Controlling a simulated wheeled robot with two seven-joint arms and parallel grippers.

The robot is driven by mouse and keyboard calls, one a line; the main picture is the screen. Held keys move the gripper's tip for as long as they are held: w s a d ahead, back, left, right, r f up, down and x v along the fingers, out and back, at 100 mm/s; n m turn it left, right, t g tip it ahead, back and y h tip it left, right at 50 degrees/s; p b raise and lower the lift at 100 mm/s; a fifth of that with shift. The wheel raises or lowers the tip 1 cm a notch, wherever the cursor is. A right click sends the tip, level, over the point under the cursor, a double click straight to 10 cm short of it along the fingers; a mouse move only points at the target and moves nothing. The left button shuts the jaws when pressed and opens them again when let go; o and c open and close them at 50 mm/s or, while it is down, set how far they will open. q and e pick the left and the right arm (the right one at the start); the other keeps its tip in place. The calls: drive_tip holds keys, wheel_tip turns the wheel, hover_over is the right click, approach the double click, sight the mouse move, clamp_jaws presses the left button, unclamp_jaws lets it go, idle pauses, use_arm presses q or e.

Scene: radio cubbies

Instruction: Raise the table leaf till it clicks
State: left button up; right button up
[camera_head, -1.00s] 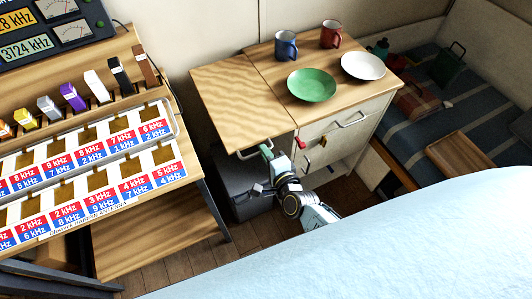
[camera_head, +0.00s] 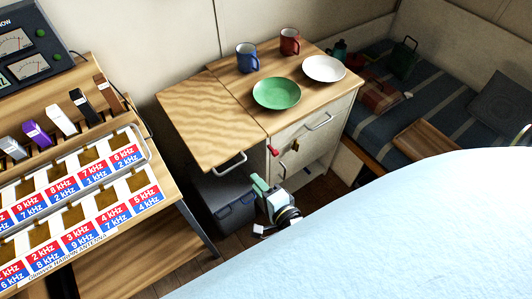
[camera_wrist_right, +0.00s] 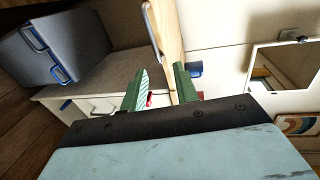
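The wooden table leaf (camera_head: 205,115) sits at the left of the cabinet top (camera_head: 240,80) and looks about level with it. A silver handle (camera_head: 230,165) is at the leaf's front edge. In the right wrist view the leaf (camera_wrist_right: 168,38) shows nearly edge-on, beyond the fingertips. My right gripper (camera_head: 258,184) is in front of the cabinet, below the leaf's front right corner. Its green fingers (camera_wrist_right: 161,74) stand apart with nothing seen held between them; I see no contact with the leaf. My left gripper is not in view.
A green plate (camera_head: 277,93), white plate (camera_head: 324,68), blue mug (camera_head: 247,57) and red mug (camera_head: 290,41) stand on the cabinet top. A grey box (camera_head: 232,212) is below the leaf. The radio bench (camera_head: 130,250) is at left. A pale blue surface (camera_head: 400,230) fills the lower right.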

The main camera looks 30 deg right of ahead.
drive_tip(key=shift+v, duration=1.85)
